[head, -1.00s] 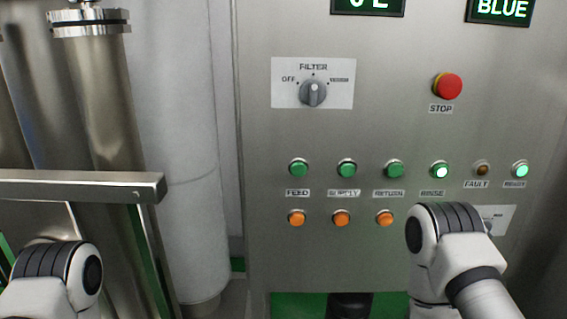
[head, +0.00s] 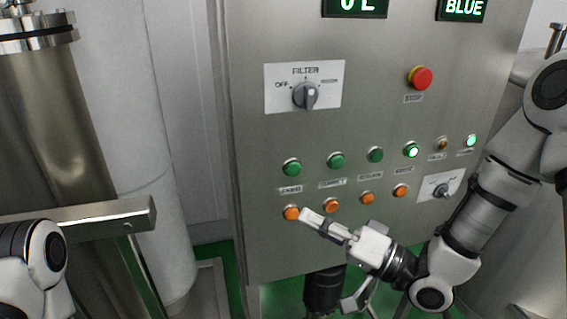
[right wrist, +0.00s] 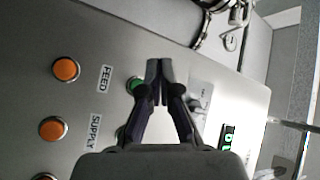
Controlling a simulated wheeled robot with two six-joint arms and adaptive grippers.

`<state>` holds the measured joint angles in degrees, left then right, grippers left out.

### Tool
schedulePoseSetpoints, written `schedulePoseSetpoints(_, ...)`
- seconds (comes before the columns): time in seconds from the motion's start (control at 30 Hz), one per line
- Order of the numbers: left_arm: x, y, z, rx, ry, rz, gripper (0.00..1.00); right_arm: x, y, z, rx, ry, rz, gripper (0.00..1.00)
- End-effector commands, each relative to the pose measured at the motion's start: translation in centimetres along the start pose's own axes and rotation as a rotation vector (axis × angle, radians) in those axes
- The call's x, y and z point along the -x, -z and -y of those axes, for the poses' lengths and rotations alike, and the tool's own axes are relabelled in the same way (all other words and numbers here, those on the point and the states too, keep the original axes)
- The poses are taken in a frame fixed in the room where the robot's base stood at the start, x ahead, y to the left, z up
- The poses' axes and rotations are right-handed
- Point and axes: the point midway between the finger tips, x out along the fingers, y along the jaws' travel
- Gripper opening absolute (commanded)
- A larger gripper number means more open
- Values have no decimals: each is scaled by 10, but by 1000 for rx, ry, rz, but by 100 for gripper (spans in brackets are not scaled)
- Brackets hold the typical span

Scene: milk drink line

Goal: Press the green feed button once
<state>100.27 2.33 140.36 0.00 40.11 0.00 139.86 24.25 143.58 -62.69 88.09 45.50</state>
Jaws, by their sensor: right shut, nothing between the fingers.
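The green feed button (head: 292,167) is at the left end of the upper row of buttons on the steel panel, above its FEED label. It is unlit. My right gripper (head: 304,215) is shut and empty, with its tips below the feed button and beside the left orange button (head: 291,213) in the picture. My left gripper is out of view; only part of that arm shows.
The filter knob (head: 306,95) and red stop button (head: 420,78) sit higher on the panel. A green supply button (head: 337,160) is right of feed, with more buttons beyond. A steel rail (head: 90,222) and tank (head: 60,120) stand at left.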

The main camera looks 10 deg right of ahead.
Motion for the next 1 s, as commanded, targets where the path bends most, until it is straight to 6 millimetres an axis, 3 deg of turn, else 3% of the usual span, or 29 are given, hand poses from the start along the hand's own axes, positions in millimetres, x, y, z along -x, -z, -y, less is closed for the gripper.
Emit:
schedulePoseSetpoints(0.13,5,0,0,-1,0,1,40,-3,12,16,24,25,-16,0)
schedulePoseSetpoints(0.47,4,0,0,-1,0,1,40,-4,12,16,26,24,-15,0)
schedulePoseSetpoints(0.67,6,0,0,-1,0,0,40,-13,19,9,28,22,-15,0)
schedulePoseSetpoints(1.0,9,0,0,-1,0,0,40,-48,45,-14,29,24,-14,0)
